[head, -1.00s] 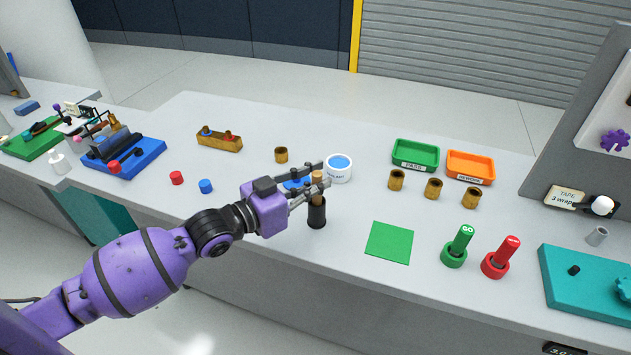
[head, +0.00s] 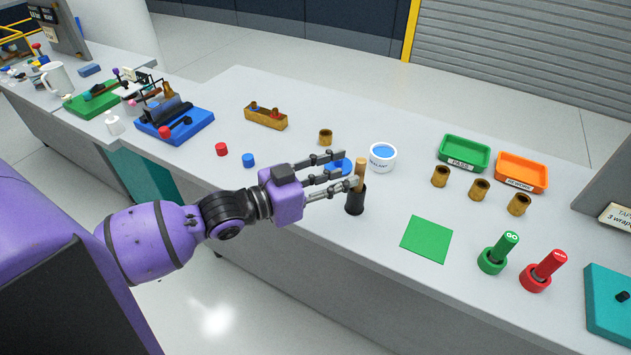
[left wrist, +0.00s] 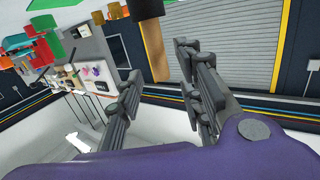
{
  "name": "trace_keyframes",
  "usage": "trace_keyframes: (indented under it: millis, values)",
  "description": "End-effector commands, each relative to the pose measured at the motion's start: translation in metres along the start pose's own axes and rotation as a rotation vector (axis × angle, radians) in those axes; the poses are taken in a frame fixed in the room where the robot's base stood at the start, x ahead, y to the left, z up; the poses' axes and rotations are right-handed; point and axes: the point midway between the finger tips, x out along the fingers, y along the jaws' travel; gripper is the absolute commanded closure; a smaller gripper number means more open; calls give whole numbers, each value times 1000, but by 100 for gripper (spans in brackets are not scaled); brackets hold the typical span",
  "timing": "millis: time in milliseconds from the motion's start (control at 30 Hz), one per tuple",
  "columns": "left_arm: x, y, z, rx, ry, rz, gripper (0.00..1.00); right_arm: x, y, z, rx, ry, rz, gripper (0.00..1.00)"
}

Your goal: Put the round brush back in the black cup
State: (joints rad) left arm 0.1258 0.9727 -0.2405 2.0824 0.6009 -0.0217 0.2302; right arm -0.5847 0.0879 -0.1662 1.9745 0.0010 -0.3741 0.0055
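The round brush stands about upright in the black cup (head: 355,201), with its wooden handle (head: 361,170) sticking up and its bristle end hidden inside. My left gripper (head: 346,168) is open, its fingers spread just left of the handle, and it holds nothing. In the left wrist view the wooden handle (left wrist: 155,50) and the dark cup (left wrist: 146,8) show beyond the spread fingers (left wrist: 160,85). I cannot tell whether one fingertip still touches the handle. My right gripper is out of view.
A white sealant tub (head: 382,158) and a blue disc-like item (head: 338,166) are close behind the cup. A green mat (head: 427,240) lies to its right. Green (head: 465,153) and orange (head: 521,172) trays stand farther back. The bench front by the cup is clear.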

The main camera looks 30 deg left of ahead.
Motion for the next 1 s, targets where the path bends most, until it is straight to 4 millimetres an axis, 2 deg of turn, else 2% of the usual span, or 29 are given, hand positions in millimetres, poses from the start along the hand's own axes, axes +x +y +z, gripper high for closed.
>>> trace_keyframes:
  millis: [33,200,400,1000]
  values:
    - [-13,1,3,0,-6,2,66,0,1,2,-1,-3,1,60]
    - [-44,1,2,0,-6,1,66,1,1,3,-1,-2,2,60]
    - [-65,0,0,0,-2,0,66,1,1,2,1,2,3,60]
    - [-69,0,0,0,0,1,66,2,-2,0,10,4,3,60]
